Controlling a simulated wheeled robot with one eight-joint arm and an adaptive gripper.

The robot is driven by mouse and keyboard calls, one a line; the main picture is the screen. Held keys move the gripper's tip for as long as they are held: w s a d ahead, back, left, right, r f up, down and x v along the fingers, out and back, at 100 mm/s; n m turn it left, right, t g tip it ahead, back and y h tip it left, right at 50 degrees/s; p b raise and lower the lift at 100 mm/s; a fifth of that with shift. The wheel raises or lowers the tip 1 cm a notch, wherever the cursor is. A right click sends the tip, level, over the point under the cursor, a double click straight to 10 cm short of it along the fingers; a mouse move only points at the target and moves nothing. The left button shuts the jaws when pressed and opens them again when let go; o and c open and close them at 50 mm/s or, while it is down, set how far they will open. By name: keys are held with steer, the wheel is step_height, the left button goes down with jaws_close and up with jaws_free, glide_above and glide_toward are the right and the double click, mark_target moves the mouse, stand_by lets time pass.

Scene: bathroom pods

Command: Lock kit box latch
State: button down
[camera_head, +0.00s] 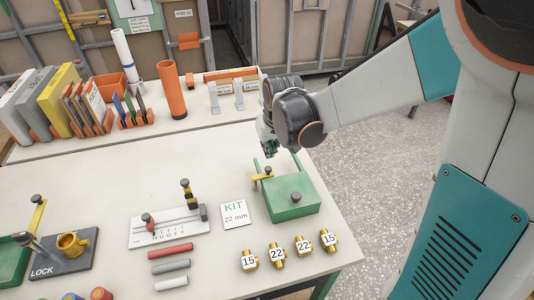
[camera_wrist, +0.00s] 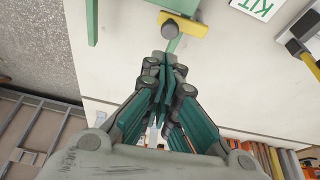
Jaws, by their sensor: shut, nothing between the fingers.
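The green kit box (camera_head: 291,200) sits near the right end of the table, with a dark knob on its front part. Its yellow latch (camera_head: 262,176) with a grey knob sits at the box's back left corner. My gripper (camera_head: 269,150) is shut and empty, pointing down behind and above the latch. In the wrist view my gripper (camera_wrist: 166,66) looks apart from the knob; the exact height gap cannot be told.
A KIT 22 mm card (camera_head: 235,213) lies left of the box. Several numbered brass fittings (camera_head: 277,256) stand in front. A measuring gauge (camera_head: 168,227) is further left, beside a LOCK fixture (camera_head: 63,258). An orange tube (camera_head: 172,92) stands behind.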

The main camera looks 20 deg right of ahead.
steer(key=v, duration=0.6)
steer(key=shift+s, duration=0.15)
steer(key=shift+r, duration=0.1)
steer(key=s+d+r+t, duration=0.1)
steer(key=s+r, duration=0.1)
steer(key=s, duration=0.7)
steer(key=s+d+r+m+t, duration=0.1)
steer(key=s+r+t, duration=0.1)
steer(key=s, duration=0.7)
steer(key=shift+s+d+r, duration=0.35)
steer(key=shift+s+r, duration=0.05)
steer(key=shift+r, duration=0.3)
